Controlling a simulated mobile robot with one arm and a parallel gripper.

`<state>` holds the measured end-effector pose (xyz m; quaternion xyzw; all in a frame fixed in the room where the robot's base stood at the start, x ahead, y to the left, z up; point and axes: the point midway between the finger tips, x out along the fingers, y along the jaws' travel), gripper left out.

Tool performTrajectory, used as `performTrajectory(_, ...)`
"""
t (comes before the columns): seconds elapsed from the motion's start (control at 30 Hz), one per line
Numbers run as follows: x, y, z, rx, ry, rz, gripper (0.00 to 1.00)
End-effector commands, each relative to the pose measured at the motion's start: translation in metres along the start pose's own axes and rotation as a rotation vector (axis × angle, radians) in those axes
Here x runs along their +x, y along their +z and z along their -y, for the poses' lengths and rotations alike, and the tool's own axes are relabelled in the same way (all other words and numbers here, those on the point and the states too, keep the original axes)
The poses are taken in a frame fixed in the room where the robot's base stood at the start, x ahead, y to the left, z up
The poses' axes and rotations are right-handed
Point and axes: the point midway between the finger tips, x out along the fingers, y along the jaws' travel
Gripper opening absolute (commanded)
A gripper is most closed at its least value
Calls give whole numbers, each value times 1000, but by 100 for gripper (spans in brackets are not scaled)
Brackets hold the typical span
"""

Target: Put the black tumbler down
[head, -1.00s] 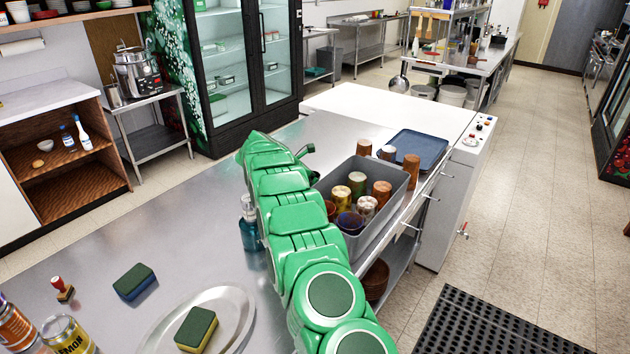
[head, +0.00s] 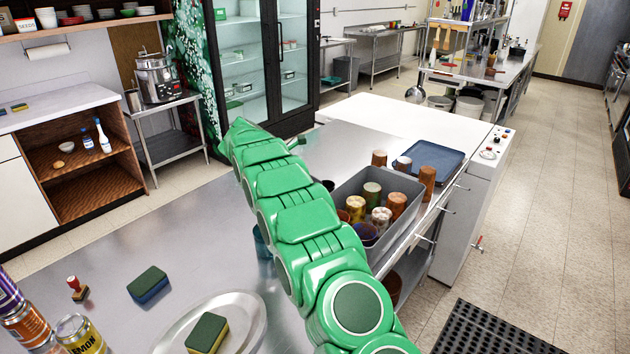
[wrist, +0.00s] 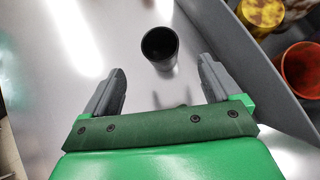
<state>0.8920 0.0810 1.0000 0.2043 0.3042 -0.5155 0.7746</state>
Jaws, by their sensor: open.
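The black tumbler (wrist: 160,50) stands upright, mouth up, on the steel counter (wrist: 125,25) in the wrist view. It is just beyond the fingertips of my gripper (wrist: 161,66), roughly centred between them. The fingers are spread wide and neither touches it. In the head view a small dark part of the tumbler (head: 328,185) shows between my green arm and the grey bin; my arm hides the rest. My gripper's fingers are not clear in the head view.
The grey bin (head: 345,205) holds several coloured tumblers and stands close to the black one's right. A blue tray (head: 440,155) lies behind it. A round plate (head: 255,335) with a sponge (head: 207,334), another sponge (head: 148,284) and cans (head: 80,335) are at front left.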

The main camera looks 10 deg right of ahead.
Motion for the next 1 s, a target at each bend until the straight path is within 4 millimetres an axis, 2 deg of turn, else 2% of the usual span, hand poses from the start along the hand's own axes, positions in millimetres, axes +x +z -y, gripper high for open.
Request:
performTrajectory(0.27, -5, 1, 1, 4, -2, -2, 91)
performTrajectory(0.43, -10, 14, 17, 52, -15, -23, 91)
performTrajectory(0.67, -24, 39, 59, 189, -53, -82, 91)
performTrajectory(1.0, -46, 67, 134, 404, -129, -169, 91)
